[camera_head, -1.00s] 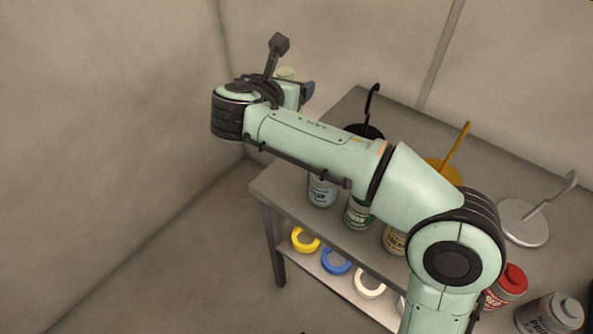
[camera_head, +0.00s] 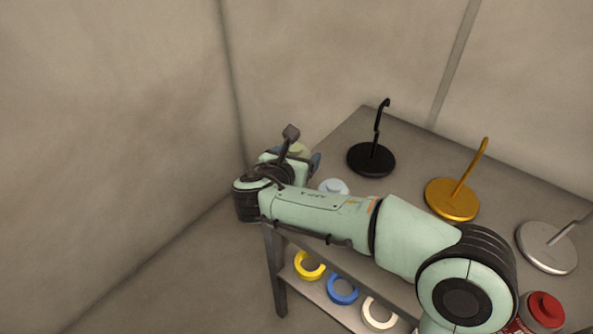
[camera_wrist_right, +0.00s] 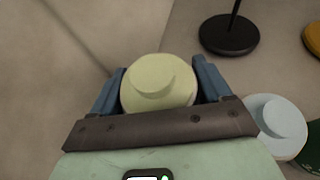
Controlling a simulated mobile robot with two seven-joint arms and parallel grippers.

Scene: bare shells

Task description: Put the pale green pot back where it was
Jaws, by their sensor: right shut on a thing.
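My right gripper (camera_wrist_right: 158,92) is shut on the pale green pot (camera_wrist_right: 158,84), with one blue finger on each side of it. In the right wrist view the pot's round lid faces the camera, and its lower part is hidden. In the head view the pot (camera_head: 299,150) shows only in part behind my right wrist, at the left end of the table (camera_head: 335,152). I cannot tell whether it touches the tabletop. My left gripper is not in view.
A pale blue pot (camera_head: 333,187) stands close to the right of the held pot. A black hook stand (camera_head: 371,160), a gold one (camera_head: 452,200) and a silver one (camera_head: 547,248) stand behind. A red-lidded pot (camera_head: 541,312) is at right. Yellow (camera_head: 309,266), blue (camera_head: 343,289) and white (camera_head: 380,314) rings lie on the lower shelf.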

